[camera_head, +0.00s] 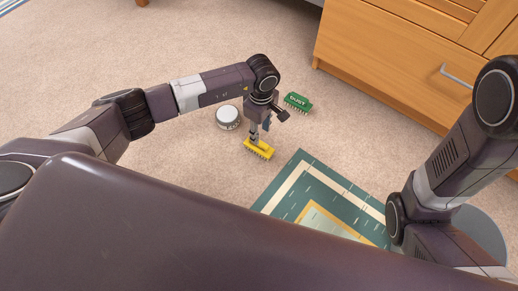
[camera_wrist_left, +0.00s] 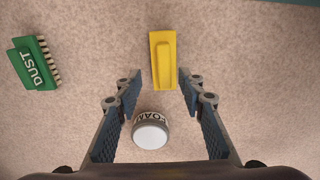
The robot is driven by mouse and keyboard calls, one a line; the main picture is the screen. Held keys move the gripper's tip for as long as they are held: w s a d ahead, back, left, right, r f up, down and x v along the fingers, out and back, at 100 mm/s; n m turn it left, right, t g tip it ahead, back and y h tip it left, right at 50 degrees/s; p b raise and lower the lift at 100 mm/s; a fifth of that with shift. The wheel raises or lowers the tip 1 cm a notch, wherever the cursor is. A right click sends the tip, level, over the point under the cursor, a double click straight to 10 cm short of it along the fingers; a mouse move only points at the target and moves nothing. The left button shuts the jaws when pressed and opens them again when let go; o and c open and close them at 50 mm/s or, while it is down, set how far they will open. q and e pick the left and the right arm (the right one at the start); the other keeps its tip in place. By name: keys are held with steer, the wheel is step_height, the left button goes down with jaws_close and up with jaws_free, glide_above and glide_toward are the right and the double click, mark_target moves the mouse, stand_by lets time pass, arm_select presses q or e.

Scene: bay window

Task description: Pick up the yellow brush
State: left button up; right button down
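The yellow brush (camera_head: 259,149) lies on the beige carpet, below my left gripper (camera_head: 262,133) in the head view. In the left wrist view the yellow brush (camera_wrist_left: 162,60) is upright in the picture, with its raised handle facing the camera. My left gripper (camera_wrist_left: 158,90) is open, and its two fingers point toward the brush, one on each side of its lower end. Nothing is between the fingertips that looks held. My right arm shows at the right of the head view, but its gripper is out of sight.
A green brush marked DUST (camera_head: 298,102) and a round tin with a white lid (camera_head: 228,117) are close by on the carpet. A green patterned rug (camera_head: 291,181) lies to the right. A wooden cabinet (camera_head: 400,60) stands at the upper right.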

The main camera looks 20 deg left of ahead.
mark_target(259, 146)
arm_select(q)
steer(key=shift+s+f+b, duration=0.1)
steer(key=shift+f+b, duration=0.4)
steer(key=shift+f, duration=0.15)
steer(key=f+b, duration=0.3)
steer(key=shift+s+a+f, duration=0.15)
steer(key=shift+s, duration=0.1)
steer(key=shift+f, duration=0.45)
steer(key=shift+r, duration=0.1)
jaws_close()
